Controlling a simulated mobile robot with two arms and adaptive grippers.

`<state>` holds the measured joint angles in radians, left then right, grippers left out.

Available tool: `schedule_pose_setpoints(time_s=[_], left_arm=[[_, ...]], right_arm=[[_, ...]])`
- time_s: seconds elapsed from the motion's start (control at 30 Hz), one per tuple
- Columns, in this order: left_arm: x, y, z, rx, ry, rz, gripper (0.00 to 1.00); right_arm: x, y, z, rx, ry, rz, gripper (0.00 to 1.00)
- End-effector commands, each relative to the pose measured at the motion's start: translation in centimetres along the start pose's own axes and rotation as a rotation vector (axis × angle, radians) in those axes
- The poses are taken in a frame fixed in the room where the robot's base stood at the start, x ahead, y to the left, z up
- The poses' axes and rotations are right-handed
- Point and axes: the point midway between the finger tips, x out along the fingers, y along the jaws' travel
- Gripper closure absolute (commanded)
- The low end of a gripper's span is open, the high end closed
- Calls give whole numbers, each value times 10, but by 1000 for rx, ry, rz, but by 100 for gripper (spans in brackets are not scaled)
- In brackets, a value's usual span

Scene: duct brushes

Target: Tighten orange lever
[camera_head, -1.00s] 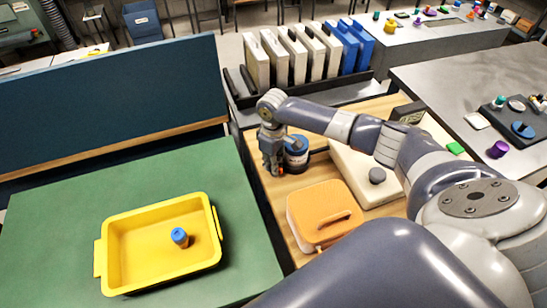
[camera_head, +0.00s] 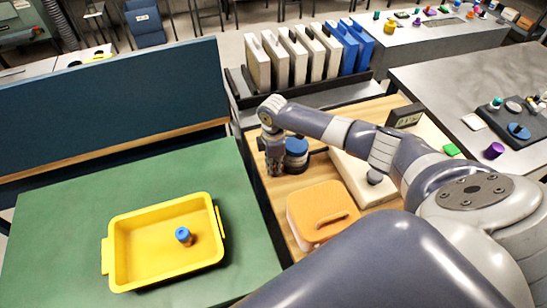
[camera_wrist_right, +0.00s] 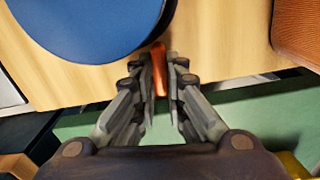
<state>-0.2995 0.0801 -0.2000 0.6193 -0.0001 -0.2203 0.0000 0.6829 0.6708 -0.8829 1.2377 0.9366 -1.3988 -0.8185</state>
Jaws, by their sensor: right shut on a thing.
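The orange lever (camera_wrist_right: 159,70) shows in the right wrist view, sticking out from beside a round blue-topped piece (camera_wrist_right: 85,25). My right gripper (camera_wrist_right: 160,75) has its two fingers closed around the lever, one on each side. In the head view the right gripper (camera_head: 275,170) points down just left of the blue-topped round piece (camera_head: 296,148), low over the wooden top. The lever is hidden there by the fingers. My left gripper is not in view.
An orange lidded box (camera_head: 318,205) stands on the wooden top in front. On the green table at left is a yellow tray (camera_head: 118,283) holding a small blue-capped piece (camera_head: 184,236). Binders (camera_head: 258,62) stand behind.

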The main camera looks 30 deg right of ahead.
Motion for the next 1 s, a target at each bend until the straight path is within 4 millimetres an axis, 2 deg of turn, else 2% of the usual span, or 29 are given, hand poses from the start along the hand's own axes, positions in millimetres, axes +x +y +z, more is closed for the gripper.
schedule_pose_setpoints(time_s=[0.57,0.6,0.63,1.0], left_arm=[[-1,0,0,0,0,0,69],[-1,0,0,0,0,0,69],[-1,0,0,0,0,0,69],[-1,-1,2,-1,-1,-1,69]], right_arm=[[-1,1,-1,-37,3,2,100],[-1,1,-1,-37,3,2,86],[-1,1,-1,-37,3,2,80],[-2,0,0,-37,2,2,80]])
